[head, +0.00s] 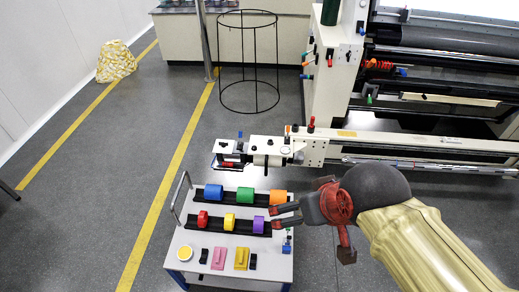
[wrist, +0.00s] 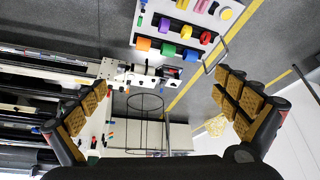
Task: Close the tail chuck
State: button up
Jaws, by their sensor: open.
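A cream end unit (head: 268,150) sits at the near-left end of the long machine rail, behind the cart. It has dark knobs, and a red-topped lever (head: 311,124) stands on the block beside it. This looks like the tail chuck area, but I cannot tell whether the chuck is open or closed. The unit also shows small in the wrist view (wrist: 140,78). My gripper (head: 281,216) is above the right side of the cart, apart from the end unit. In the wrist view, its two padded fingers (wrist: 163,85) are spread wide with nothing between them.
A white cart (head: 215,255) carries coloured rolls on two black racks, with pink and yellow blocks in front. A black wire hoop stand (head: 249,65) stands behind. The machine rail (head: 430,145) runs right. Floor left of the cart is clear, with a yellow bag (head: 116,62) farther back.

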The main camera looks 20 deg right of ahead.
aim_at(270, 151)
jog(key=i+l, duration=0.1)
jog(key=l, duration=0.55)
jog(key=i+l, duration=0.1)
jog(key=l, duration=0.55)
jog(key=i+l, duration=0.1)
jog(key=l, duration=0.55)
jog(key=i+l, duration=0.8)
jog(key=i+j+u, duration=0.1)
jog(key=i+j, duration=0.5)
jog(key=i, duration=0.1)
